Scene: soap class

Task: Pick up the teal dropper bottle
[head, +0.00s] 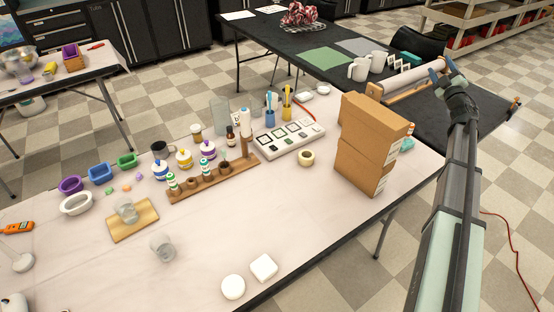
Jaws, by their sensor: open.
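A small bottle with a teal-green label (172,182) stands upright at the left end of a long wooden rack (220,182) in the middle of the table. A similar small bottle with green marking (206,168) stands further along the rack. At this size I cannot tell which is the teal dropper bottle. My gripper (441,70) is at the upper right, beyond the cardboard boxes, far from the rack. It is open and appears empty; its fingers are small in view.
Stacked cardboard boxes (362,158) stand between my arm and the rack. Paint bottles with blue, yellow and purple (208,149) labels stand behind the rack, with a dark bottle (230,136) nearby. A white tray (289,138) lies right of it.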

